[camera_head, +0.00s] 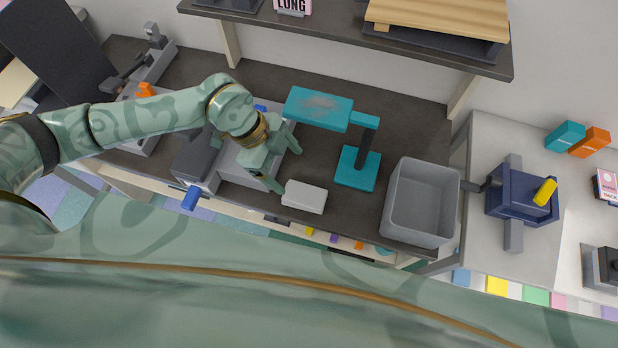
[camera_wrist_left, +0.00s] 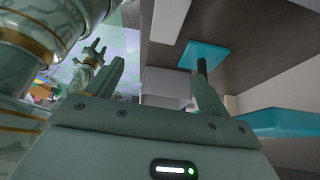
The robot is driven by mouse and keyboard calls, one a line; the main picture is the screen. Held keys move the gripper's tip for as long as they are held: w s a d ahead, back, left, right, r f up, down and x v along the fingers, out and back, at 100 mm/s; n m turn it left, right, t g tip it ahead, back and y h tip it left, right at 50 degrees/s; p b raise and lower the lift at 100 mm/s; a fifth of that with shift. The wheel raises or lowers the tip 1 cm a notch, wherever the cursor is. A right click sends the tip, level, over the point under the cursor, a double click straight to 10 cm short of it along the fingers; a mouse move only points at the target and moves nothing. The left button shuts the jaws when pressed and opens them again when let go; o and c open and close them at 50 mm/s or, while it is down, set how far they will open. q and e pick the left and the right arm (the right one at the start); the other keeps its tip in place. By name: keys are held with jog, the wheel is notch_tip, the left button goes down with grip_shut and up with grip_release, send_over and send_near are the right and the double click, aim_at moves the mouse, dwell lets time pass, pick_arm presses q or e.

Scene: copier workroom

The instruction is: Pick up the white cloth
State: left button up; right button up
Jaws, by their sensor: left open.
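The white cloth (camera_head: 304,197) looks like a small folded, flat block. It lies near the front edge of the dark counter, left of the teal lamp-like stand. It also shows at the top of the left wrist view (camera_wrist_left: 170,18). My left gripper (camera_head: 284,162) is open and empty, just behind and left of the cloth, with its near finger close to the cloth's left end. I cannot tell whether they touch. My right gripper (camera_wrist_left: 93,52) shows small in the left wrist view, fingers apart, away from the cloth.
The teal stand (camera_head: 357,169) with its overhanging head (camera_head: 318,108) rises right behind the cloth. A grey open bin (camera_head: 423,203) stands to the right. A grey machine (camera_head: 200,160) is left, under my arm. A shelf (camera_head: 340,35) overhangs the back. Dark counter between stand and bin is clear.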

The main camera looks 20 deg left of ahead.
pick_arm(q)
jog(key=a+f+y, duration=0.1)
jog(key=a, duration=0.1)
jog(key=b, duration=0.3)
send_over(298, 187)
jog(key=s, duration=0.2)
jog(key=shift+n, duration=0.3)
jog(key=f, duration=0.9)
jog(key=shift+w+d, duration=0.1)
jog(key=shift+w, duration=0.15)
jog(key=shift+d+f, duration=0.2)
jog(key=shift+f, duration=0.3)
jog(key=b+x, duration=0.1)
jog(key=x, duration=0.3)
jog(key=shift+a+b, duration=0.2)
jog(key=shift+b, duration=0.1)
jog(key=shift+w+d+f, duration=0.1)
jog(key=shift+d+f, duration=0.05)
jog(key=shift+f, duration=0.25)
pick_arm(e)
jog(key=shift+g, duration=0.3)
jog(key=f, duration=0.1)
jog(key=s+f, duration=0.1)
jog(key=f, duration=0.1)
jog(key=s+f, duration=0.1)
jog(key=shift+a+f, duration=0.1)
jog(key=shift+f, duration=0.2)
pick_arm(q)
jog(key=shift+r, duration=0.1)
